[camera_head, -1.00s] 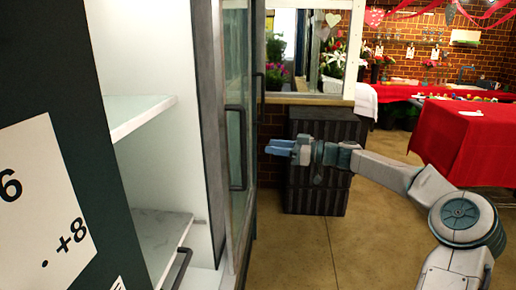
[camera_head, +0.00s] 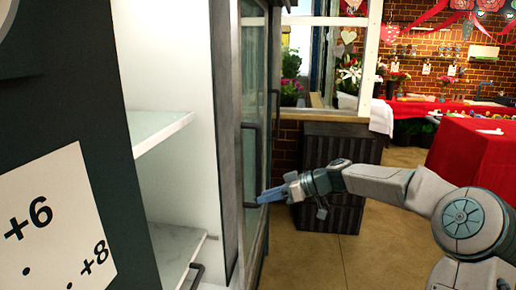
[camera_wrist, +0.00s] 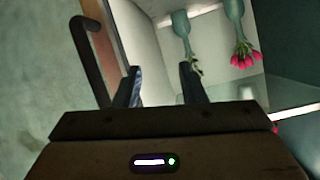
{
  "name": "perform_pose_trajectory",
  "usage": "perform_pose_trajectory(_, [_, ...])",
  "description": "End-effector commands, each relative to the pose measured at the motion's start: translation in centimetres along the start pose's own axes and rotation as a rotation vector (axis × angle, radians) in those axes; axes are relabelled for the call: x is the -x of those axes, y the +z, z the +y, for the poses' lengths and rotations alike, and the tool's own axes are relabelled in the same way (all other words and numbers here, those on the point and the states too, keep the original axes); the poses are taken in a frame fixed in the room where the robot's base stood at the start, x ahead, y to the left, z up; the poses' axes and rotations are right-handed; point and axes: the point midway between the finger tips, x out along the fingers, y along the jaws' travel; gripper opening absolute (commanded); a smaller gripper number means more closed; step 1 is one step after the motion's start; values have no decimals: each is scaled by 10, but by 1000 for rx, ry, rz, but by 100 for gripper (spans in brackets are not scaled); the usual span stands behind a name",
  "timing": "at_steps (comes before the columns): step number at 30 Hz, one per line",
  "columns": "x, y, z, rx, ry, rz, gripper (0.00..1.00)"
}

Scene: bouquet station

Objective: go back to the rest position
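My gripper (camera_head: 268,195) reaches left in the head view, with its blue fingertips at the lower end of the long handle (camera_head: 249,165) of a glass-door cabinet. I cannot tell if they touch it. In the wrist view my gripper (camera_wrist: 160,72) has its two fingers apart, with nothing held between them. A dark bar handle (camera_wrist: 90,60) runs left of the fingers there. Beyond them, a teal vase (camera_wrist: 181,22) and pink flowers (camera_wrist: 245,55) in another teal vase show in front of a pale surface.
An open white cabinet with a shelf (camera_head: 160,130) and a dark panel marked +6 and +8 (camera_head: 55,215) fill the left. A dark ribbed crate (camera_head: 335,220) stands behind my gripper. A red-covered table (camera_head: 470,155) is at right. Bare floor (camera_head: 380,250) lies between.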

Motion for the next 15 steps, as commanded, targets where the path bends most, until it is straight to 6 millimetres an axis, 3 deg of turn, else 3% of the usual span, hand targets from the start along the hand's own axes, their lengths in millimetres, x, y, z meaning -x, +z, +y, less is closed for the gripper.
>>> perform_pose_trajectory(3, [-23,22,-37,-90,17,-210,37])
perform_pose_trajectory(6, [-28,43,-62,-171,64,-363,37])
perform_pose_trajectory(11, [-17,70,-102,-290,185,-564,37])
perform_pose_trajectory(15, [8,86,-134,-388,327,-687,37])
